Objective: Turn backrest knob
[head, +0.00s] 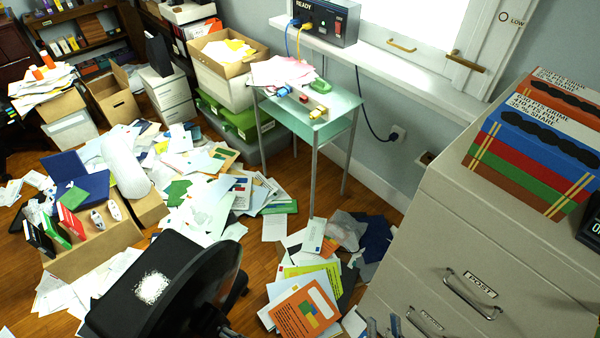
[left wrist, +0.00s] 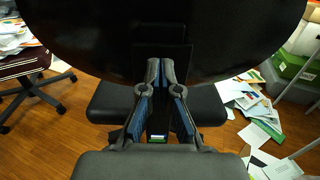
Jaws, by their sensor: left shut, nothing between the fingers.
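The black office chair's backrest (head: 182,285) is at the bottom of the head view. In the left wrist view the dark backrest (left wrist: 90,35) fills the top, with the black seat (left wrist: 105,103) below and beyond it. My left gripper (left wrist: 160,64) is shut and empty, its tips at a dark upright bracket (left wrist: 162,38) under the backrest. I cannot make out a knob against the black parts, nor whether the tips touch it. My right gripper (head: 383,325) shows at the bottom edge, fingers apart, appearing empty.
Papers (head: 210,200) and folders litter the wooden floor around the chair. A grey filing cabinet (head: 470,225) stands at the right. A small glass-topped table (head: 335,118) stands under the window. An open cardboard box (head: 110,235) sits left of the chair.

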